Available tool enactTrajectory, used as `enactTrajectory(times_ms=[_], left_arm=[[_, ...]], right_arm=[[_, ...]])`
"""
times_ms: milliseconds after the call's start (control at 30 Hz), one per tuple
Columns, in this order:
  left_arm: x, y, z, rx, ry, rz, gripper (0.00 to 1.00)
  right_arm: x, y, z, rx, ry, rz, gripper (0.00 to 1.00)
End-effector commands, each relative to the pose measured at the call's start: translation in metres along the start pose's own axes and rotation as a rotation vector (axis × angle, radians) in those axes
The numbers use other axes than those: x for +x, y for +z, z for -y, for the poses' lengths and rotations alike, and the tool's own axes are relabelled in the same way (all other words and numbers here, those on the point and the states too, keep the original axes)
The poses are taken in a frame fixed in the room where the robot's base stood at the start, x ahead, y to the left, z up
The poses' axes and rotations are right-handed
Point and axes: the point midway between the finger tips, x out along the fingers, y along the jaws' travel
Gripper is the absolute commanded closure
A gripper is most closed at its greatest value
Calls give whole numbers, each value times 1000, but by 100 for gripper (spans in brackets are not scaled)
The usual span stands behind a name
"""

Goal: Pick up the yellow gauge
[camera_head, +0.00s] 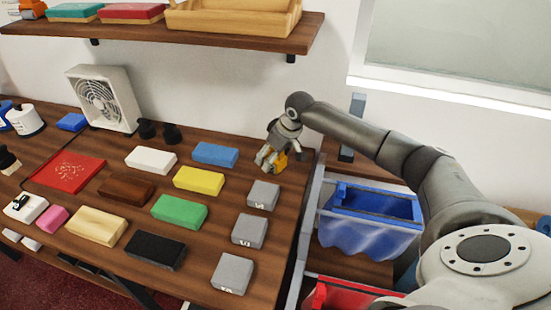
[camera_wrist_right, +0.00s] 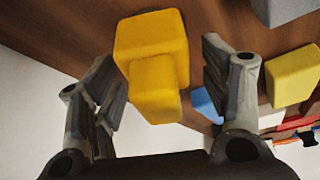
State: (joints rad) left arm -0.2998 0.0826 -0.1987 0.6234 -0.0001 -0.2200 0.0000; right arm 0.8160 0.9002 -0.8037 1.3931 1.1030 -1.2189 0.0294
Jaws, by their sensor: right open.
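The yellow gauge (camera_wrist_right: 152,52) is an orange-yellow stepped block on the wooden counter. It sits between the two fingers of my right gripper (camera_wrist_right: 157,62) in the right wrist view, with a gap on each side. In the head view the gauge (camera_head: 281,162) is partly hidden behind my right gripper (camera_head: 268,158), at the counter's far right corner. My right gripper is open and holds nothing. My left gripper is not in view.
A flat yellow block (camera_head: 199,179), a blue block (camera_head: 215,154) and a grey block (camera_head: 263,195) lie near the gauge. Two dark knobs (camera_head: 172,134) and a fan (camera_head: 104,98) stand at the back. A blue bin (camera_head: 370,225) is right of the counter edge; a shelf (camera_head: 200,35) hangs above.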

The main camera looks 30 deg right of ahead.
Motion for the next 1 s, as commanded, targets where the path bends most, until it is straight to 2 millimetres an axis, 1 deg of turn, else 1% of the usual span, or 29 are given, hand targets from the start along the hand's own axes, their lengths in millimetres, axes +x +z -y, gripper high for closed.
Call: enactTrajectory(times_ms=[33, 100, 367, 800, 1000], left_arm=[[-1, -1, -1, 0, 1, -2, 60], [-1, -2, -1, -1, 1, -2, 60], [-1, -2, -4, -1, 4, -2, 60], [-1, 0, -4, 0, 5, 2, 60], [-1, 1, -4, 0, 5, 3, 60]], right_arm=[[6, 1, 1, 0, -1, 3, 30], [11, 1, 0, 0, 0, 2, 30], [14, 1, 0, 0, 0, 1, 30], [13, 1, 0, 0, 0, 0, 87], [13, 1, 0, 0, 0, 0, 88]])
